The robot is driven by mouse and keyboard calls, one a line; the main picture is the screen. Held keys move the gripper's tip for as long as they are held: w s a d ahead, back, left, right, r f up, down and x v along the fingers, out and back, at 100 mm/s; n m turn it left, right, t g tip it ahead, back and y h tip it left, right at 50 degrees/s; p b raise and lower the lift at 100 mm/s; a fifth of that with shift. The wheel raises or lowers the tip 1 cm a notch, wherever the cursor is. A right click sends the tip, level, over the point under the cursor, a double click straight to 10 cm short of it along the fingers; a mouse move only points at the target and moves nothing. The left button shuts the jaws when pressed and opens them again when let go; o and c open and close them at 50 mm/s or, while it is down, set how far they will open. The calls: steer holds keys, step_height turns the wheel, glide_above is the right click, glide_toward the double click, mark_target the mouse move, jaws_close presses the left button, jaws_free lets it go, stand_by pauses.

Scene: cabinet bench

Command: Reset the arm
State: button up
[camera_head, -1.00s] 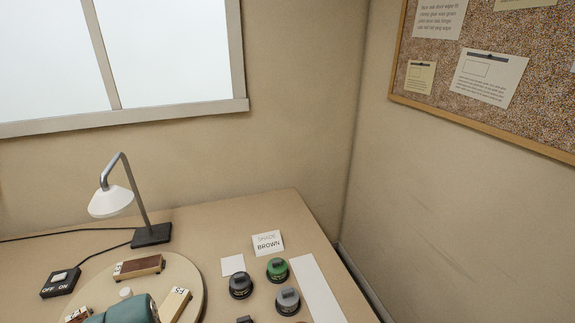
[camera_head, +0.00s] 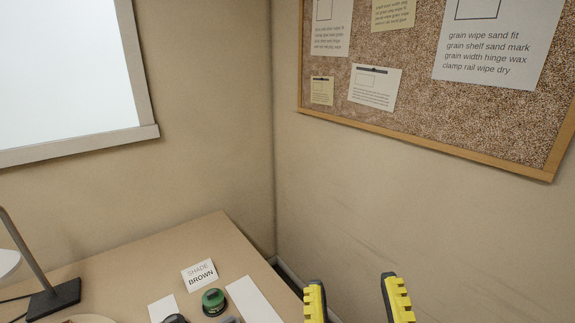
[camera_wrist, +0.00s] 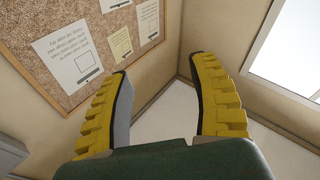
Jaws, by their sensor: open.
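My gripper (camera_head: 357,300) shows at the bottom right of the head view, its two yellow ridged fingers pointing up with a wide gap between them. It is open and empty.
On the bench are a "SHADE BROWN" card (camera_head: 199,275), a green-topped knob (camera_head: 214,301), a white strip (camera_head: 252,301) and a lamp (camera_head: 45,285) at the left. A cork board (camera_head: 420,110) hangs on the right wall. The space around my gripper looks clear.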

step_height(320, 180, up, 38)
steer(key=s+m+t+p, duration=0.1)
steer(key=m+p, duration=0.1)
steer(key=p, duration=3.3)
steer(key=shift+s+m+p, duration=0.15)
steer(key=shift+m+p, duration=0.25)
steer(key=shift+r, duration=0.1)
